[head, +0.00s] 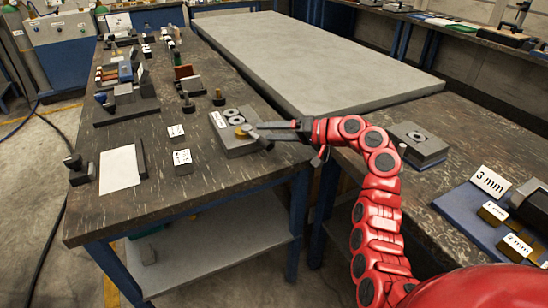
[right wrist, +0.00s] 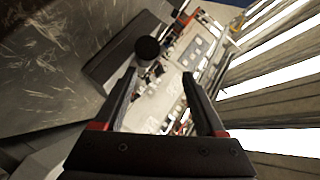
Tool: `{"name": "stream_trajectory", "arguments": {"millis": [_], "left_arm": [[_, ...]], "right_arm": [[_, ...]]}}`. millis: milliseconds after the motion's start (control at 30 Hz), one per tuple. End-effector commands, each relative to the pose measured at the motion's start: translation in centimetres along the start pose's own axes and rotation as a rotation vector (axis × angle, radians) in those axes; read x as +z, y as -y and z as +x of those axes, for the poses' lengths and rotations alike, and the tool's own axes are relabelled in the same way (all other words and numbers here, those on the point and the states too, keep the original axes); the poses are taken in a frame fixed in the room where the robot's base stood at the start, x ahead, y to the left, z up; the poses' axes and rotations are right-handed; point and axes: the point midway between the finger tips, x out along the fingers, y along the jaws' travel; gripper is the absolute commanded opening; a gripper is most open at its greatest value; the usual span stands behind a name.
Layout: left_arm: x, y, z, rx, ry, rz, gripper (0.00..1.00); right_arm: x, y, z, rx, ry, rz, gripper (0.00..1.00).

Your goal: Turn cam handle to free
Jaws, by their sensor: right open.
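My right gripper (head: 256,131) reaches in from the right over the left bench, its fingers at a grey fixture block (head: 238,149). The block bears two pale rings, a small white label and a brass-coloured part (head: 240,132) close to the fingertips. The right wrist view shows the same gripper (right wrist: 160,76) with its fingers apart and nothing held between them. A dark round knob (right wrist: 147,48) shows beyond the fingertips, nearer the left finger. I cannot tell whether it is the cam handle, and the handle's position is not clear. My left gripper is not in view.
On the left bench (head: 215,180), two small labelled blocks and a white sheet (head: 119,168) lie left of the fixture. Several tools stand farther back. A grey slab table (head: 320,60) is behind. A grey block (head: 418,143) and labelled gauge blocks (head: 514,246) are on the right bench.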

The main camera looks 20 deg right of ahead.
Motion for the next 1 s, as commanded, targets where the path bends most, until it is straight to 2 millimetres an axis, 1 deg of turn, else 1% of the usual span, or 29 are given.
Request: {"name": "stream_trajectory", "arguments": {"millis": [33,267,567,733,900,1000], "left_arm": [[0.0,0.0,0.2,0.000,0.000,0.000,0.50],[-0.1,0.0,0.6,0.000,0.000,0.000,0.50],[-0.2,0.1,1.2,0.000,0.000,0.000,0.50],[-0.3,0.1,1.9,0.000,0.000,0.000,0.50],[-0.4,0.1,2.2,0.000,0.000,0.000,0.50],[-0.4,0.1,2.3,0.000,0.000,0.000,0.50]], "right_arm": [[0.4,0.6,-0.3,-0.004,-0.004,-0.004,0.61],[3.1,2.2,-1.7,0.000,-0.004,-0.003,0.61],[7.2,4.7,-3.7,0.000,-0.004,0.000,0.61],[9.4,6.1,-4.7,0.003,-0.001,-0.002,0.61],[10.8,7.0,-5.5,0.002,-0.002,-0.001,0.61],[11.2,7.2,-5.7,0.002,0.000,0.000,0.61]]}}
